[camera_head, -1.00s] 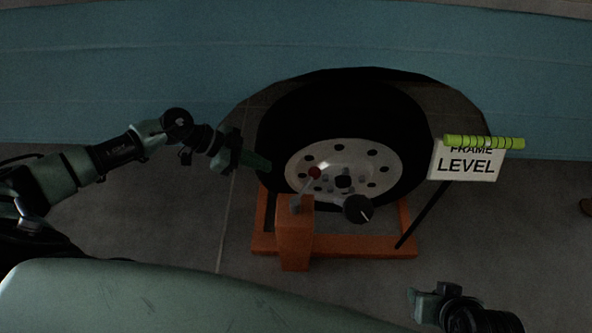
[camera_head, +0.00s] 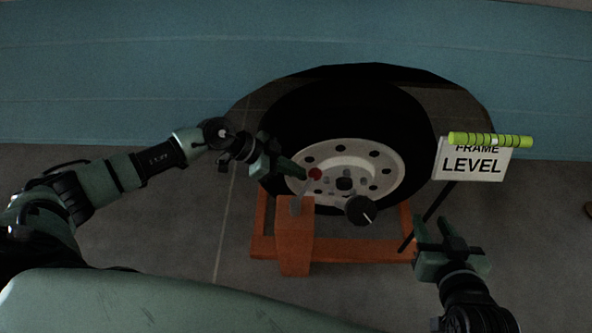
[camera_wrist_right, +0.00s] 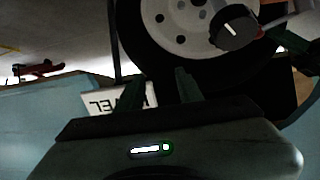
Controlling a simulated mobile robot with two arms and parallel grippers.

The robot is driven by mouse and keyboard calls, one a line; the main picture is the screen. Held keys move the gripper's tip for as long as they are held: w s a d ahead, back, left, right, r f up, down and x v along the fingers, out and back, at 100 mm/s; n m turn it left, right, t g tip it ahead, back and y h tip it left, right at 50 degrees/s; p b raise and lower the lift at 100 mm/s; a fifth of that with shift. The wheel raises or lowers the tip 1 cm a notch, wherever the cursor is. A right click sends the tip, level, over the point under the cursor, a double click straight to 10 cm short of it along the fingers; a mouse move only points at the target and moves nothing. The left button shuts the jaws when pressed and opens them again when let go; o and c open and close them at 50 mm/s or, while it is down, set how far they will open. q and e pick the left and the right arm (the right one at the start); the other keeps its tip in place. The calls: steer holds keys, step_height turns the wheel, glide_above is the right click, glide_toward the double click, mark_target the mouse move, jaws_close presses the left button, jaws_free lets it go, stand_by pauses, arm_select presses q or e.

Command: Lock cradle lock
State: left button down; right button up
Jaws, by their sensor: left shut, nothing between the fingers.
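A lever with a red ball knob (camera_head: 315,174) rises from the orange post (camera_head: 294,240) of the wheel cradle, in front of the wheel. No part is labelled as the lock. My left gripper (camera_head: 302,173) is shut and empty, its tips just left of the red knob; I cannot tell whether they touch. A black round knob (camera_head: 360,210) with a white mark sits right of the post; it also shows at the top of the right wrist view (camera_wrist_right: 233,28). My right gripper (camera_head: 438,224) is open and empty, low and right of the black knob.
The orange cradle frame (camera_head: 375,244) lies on the floor around the tyre (camera_head: 275,130). A "FRAME LEVEL" sign (camera_head: 473,164) with a green level tube (camera_head: 490,139) stands right of the wheel. The blue camper wall (camera_head: 130,70) is behind. Floor at left is clear.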

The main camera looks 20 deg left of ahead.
mark_target(313, 175)
steer(key=shift+s+f, duration=0.1)
